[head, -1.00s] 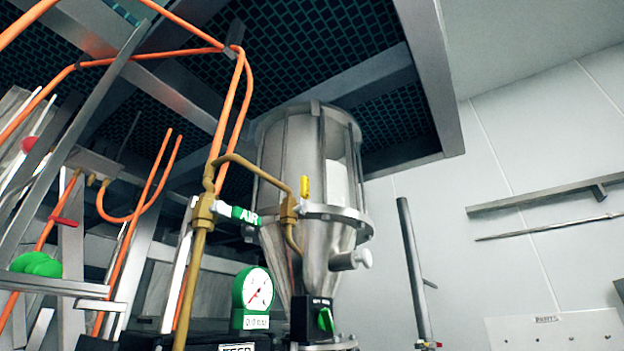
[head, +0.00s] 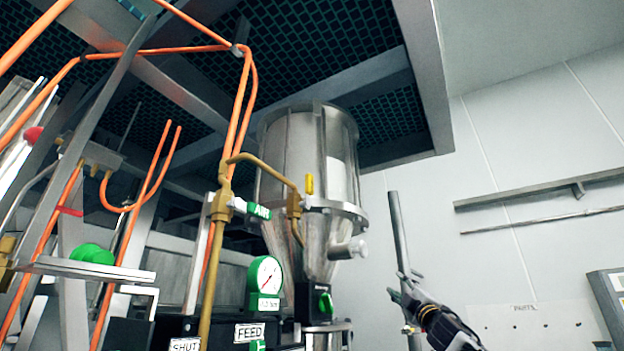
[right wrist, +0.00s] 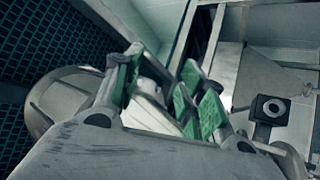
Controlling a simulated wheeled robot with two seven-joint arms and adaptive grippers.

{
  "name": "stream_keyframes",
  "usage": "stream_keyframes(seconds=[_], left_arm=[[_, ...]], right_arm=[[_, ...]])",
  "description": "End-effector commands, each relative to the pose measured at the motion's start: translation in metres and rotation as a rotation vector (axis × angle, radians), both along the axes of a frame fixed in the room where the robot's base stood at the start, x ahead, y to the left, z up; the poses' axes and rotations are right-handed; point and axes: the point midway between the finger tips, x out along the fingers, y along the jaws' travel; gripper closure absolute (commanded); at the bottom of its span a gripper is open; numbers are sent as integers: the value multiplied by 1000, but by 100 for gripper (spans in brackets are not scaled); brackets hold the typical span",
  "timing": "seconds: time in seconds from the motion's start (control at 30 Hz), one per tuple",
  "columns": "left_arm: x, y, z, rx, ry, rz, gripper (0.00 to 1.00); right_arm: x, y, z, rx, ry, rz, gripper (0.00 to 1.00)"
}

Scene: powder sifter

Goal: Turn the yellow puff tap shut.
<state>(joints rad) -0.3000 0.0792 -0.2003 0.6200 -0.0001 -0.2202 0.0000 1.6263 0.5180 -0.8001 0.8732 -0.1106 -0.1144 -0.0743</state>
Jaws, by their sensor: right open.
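The yellow puff tap (head: 309,184) is a small yellow lever standing upright on a brass fitting (head: 294,205), in front of the steel hopper (head: 338,150) in the head view. My right gripper (head: 403,289) is at the lower right, below and to the right of the tap and well apart from it. In the right wrist view my right gripper (right wrist: 160,92) has its green-padded fingers apart, with nothing seen held. The tap cannot be made out in the right wrist view. My left gripper is not in view.
A grey upright post (head: 397,232) stands right beside my right gripper. Left of the tap are the green AIR label (head: 259,211), brass pipe (head: 212,265) and a gauge (head: 266,277). A green knob (head: 325,302) is below the hopper. Space between hopper and post looks open.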

Motion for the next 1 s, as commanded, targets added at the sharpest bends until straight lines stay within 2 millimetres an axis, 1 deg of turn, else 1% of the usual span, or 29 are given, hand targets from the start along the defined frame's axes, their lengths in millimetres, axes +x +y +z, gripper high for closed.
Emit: stream_keyframes(seconds=[0.03, 0.1, 0.2, 0.4, 0.5, 0.7, 0.83, 1.0], left_arm=[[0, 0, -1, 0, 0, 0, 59], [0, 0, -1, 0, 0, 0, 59], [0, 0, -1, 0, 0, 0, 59], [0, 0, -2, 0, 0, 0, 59], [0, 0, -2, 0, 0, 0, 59], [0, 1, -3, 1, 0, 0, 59], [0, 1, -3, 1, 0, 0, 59], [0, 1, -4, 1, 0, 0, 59]], right_arm=[[-13, 7, 22, -44, -36, -3, 59], [-30, 18, 48, -109, -80, -7, 59], [-55, 35, 80, -205, -142, -16, 59], [-105, 71, 133, -400, -261, -39, 59], [-130, 89, 153, -499, -317, -55, 59], [-178, 122, 182, -690, -419, -87, 59], [-207, 141, 193, -812, -479, -112, 59], [-242, 163, 201, -969, -550, -149, 59]])
